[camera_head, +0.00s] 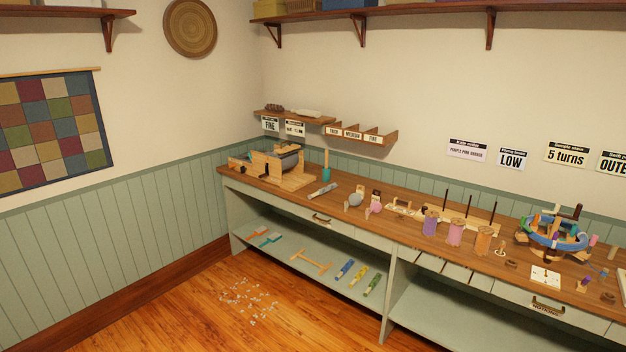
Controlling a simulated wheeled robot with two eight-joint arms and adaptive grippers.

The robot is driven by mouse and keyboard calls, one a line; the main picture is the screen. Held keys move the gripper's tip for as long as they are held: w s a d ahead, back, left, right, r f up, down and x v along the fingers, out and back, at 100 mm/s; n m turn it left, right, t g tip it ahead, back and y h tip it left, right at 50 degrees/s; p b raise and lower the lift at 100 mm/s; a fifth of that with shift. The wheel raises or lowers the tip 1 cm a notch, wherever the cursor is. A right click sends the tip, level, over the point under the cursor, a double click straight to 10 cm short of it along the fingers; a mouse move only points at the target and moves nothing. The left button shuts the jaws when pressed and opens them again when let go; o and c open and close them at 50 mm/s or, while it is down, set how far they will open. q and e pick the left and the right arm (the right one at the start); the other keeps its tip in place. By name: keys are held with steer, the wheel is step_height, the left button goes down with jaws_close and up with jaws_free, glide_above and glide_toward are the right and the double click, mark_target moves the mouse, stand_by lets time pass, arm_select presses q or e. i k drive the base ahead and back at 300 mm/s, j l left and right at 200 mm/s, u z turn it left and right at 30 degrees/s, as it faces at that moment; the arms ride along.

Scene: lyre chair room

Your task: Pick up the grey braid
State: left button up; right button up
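I cannot pick out the grey braid for certain. A slim pale grey item (323,190) with a darker end lies on the wooden counter, right of the wooden machine; it could be the braid, but it is too small to tell. Similar slim rolls lie on the lower shelf: a blue one (345,269), a yellow one (359,276) and a green one (372,285). A small wall shelf holds a dark lumpy thing (274,108) and a pale thing (309,114), both unclear. Neither of my grippers is in view.
The counter (395,228) carries a wooden machine (283,166), purple, pink and orange spools (455,232) and a colourful round device (552,236). A wooden T-shaped piece (311,261) lies on the lower shelf. Pale scraps (250,298) litter the otherwise open floor.

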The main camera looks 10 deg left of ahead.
mark_target(327, 189)
steer(key=i+j, duration=0.85)
steer(key=i, duration=0.3)
steer(key=i+j+z, duration=0.2)
steer(key=i, duration=0.3)
steer(key=i+j+z, duration=0.2)
steer(key=i, duration=0.3)
steer(key=i+j+z, duration=0.25)
steer(key=i, duration=0.25)
